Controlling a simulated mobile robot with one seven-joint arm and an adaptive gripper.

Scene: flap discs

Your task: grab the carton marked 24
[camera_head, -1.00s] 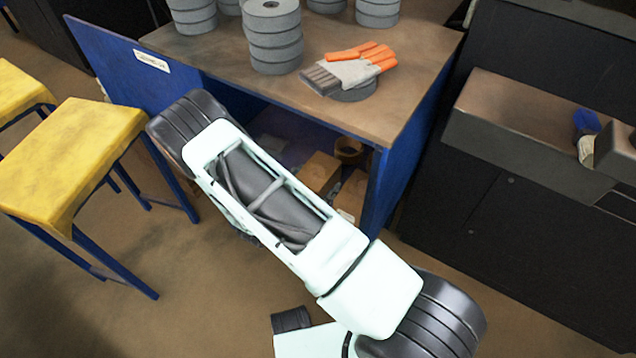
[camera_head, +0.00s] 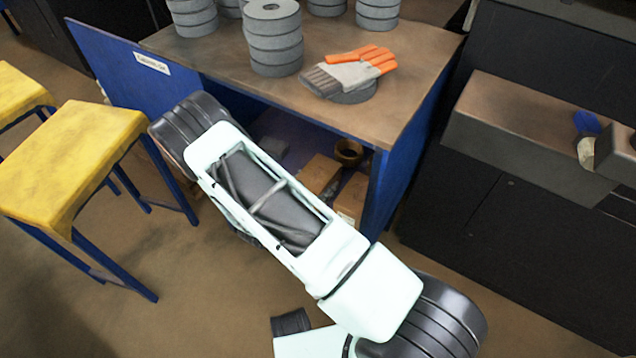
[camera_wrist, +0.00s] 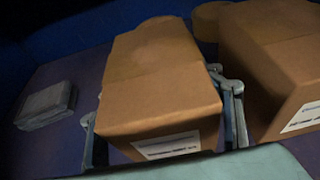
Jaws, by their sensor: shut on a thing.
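A brown cardboard carton (camera_wrist: 160,85) with a white label on its near face fills the middle of the wrist view. The print on the label is too small to read, so I cannot tell whether it says 24. My gripper (camera_wrist: 163,122) is shut on this carton, one finger on each side. A second brown carton (camera_wrist: 275,60), also with a white label, stands close to the right finger. In the head view, cartons (camera_head: 320,172) show inside the blue bench, partly hidden by my arm.
A roll of tape (camera_head: 348,152) lies by the cartons in the bench. A grey-white stack (camera_wrist: 46,104) lies left of the gripper. The bench top (camera_head: 420,75) above holds discs and a glove (camera_head: 350,70). Yellow stools (camera_head: 75,150) stand at left.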

